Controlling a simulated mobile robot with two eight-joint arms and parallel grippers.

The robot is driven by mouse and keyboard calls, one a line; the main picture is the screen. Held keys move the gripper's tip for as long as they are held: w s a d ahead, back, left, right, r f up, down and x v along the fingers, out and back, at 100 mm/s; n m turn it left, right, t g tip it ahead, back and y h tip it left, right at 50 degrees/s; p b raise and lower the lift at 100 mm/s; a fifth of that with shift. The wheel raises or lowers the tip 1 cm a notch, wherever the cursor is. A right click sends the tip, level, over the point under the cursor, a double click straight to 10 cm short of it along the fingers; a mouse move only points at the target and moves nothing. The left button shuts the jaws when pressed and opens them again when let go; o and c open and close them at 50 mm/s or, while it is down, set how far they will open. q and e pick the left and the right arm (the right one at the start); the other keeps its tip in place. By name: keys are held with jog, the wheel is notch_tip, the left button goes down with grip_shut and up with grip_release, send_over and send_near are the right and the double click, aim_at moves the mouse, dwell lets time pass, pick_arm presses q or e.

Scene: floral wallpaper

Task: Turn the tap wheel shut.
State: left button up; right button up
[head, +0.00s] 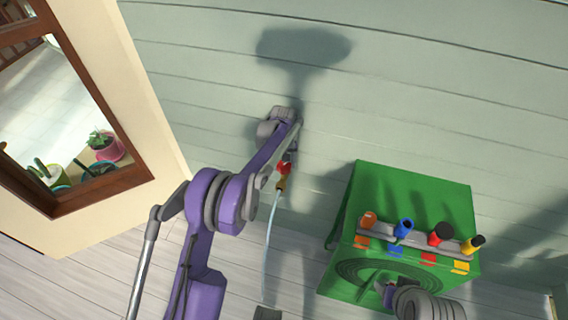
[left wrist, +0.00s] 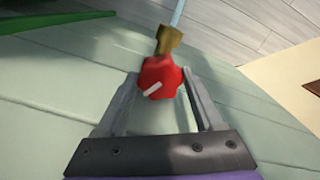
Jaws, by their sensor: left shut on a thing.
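The red tap wheel (head: 285,168) is on the pale green plank wall, with a brass spout (head: 280,184) below it. A thin stream of water (head: 270,235) runs from the spout toward the floor. My left gripper (left wrist: 160,78) is shut on the wheel, one grey finger on each side of it. In the left wrist view the red wheel (left wrist: 162,72) shows a white mark, turned at a slant, and the brass spout (left wrist: 168,40) lies beyond it. In the head view my left arm partly hides the wheel. Part of my right arm shows at the bottom; its jaws are unclear.
A dark grey object (head: 267,313) is on the floor below the stream. A wood-framed window (head: 130,178) with potted plants is at the left.

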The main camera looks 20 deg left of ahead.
pick_arm(q)
jog(key=shift+m, duration=0.3)
jog(key=m+b, duration=0.1)
jog(key=m, duration=0.4)
jog(key=shift+a+b, duration=0.1)
jog(key=shift+b, duration=0.2)
jog(key=m+b, duration=0.1)
jog(key=m, duration=0.5)
jog(key=shift+m, duration=0.4)
jog(key=m, duration=0.6)
jog(key=shift+a+b, duration=0.1)
jog(key=shift+b, duration=0.25)
jog(key=m, duration=0.6)
jog(key=shift+w, duration=0.1)
jog(key=o, duration=1.4)
jog(key=shift+r, duration=0.1)
